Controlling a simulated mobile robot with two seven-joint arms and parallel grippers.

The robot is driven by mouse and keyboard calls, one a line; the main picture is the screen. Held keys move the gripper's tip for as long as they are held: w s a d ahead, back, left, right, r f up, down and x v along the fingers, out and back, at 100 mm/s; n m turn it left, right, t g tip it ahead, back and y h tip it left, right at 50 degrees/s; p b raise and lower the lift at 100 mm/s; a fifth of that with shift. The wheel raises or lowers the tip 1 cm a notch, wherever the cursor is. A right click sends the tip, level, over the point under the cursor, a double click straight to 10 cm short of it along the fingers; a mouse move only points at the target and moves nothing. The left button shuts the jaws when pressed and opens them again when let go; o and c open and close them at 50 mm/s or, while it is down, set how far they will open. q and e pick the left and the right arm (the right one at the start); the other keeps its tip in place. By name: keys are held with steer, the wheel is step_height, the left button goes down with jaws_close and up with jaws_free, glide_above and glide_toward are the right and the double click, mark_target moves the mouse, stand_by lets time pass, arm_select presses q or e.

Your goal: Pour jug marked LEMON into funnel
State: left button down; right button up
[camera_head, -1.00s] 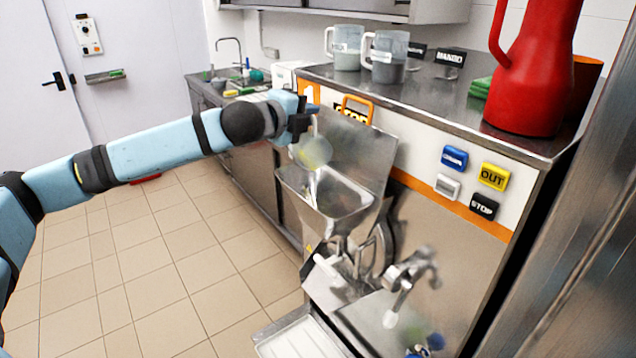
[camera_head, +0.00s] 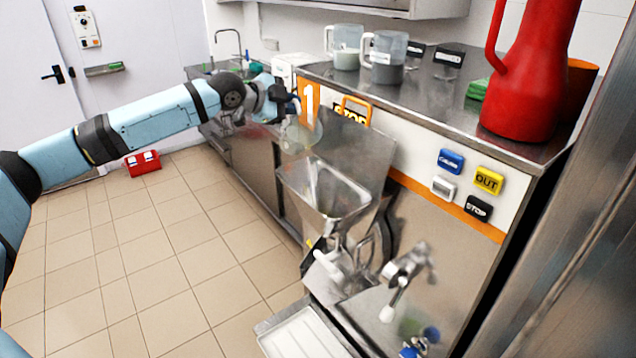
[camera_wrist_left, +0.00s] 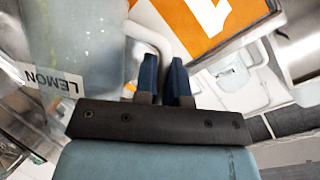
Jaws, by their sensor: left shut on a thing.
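The jug marked LEMON (camera_head: 298,137) is a clear jug, held in the air by the upper left of the funnel. In the left wrist view the jug (camera_wrist_left: 85,40) fills the upper left, with its LEMON label upside down in the picture. My left gripper (camera_head: 291,106) is shut on the jug's handle; its dark blue fingers (camera_wrist_left: 166,80) close around it in the wrist view. The steel funnel (camera_head: 345,204) is a square hopper on the machine, lower right of the jug. No stream shows between them. How much liquid is in the jug is unclear. My right gripper is not in view.
Two jugs with grey contents, one (camera_head: 385,62) in front of the other (camera_head: 345,52), stand on the steel counter (camera_head: 440,105). A large red jug (camera_head: 530,85) stands at its right end. Buttons (camera_head: 488,180) sit on the front panel. A red box (camera_head: 142,163) lies on the floor.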

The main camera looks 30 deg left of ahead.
arm_select(q)
steer(key=shift+w+a+n, duration=0.15)
steer(key=shift+a+n, duration=0.05)
steer(key=shift+n, duration=0.1)
steer(key=shift+w+a+r+h, duration=0.15)
steer(key=shift+a+r+h, duration=0.05)
steer(key=shift+a+h, duration=0.1)
steer(key=w+a+f+n+g+h+b, duration=0.1)
steer(key=w+a+f+n+g+h, duration=0.1)
steer(key=w+a+f+n+h, duration=0.1)
steer(key=a+f+n, duration=0.1)
steer(key=a+n, duration=0.1)
steer(key=n, duration=0.1)
steer(key=shift+w+a+f+g+h+b, duration=0.25)
steer(key=shift+w+a+g+h+b, duration=0.05)
steer(key=shift+a+h+b, duration=0.1)
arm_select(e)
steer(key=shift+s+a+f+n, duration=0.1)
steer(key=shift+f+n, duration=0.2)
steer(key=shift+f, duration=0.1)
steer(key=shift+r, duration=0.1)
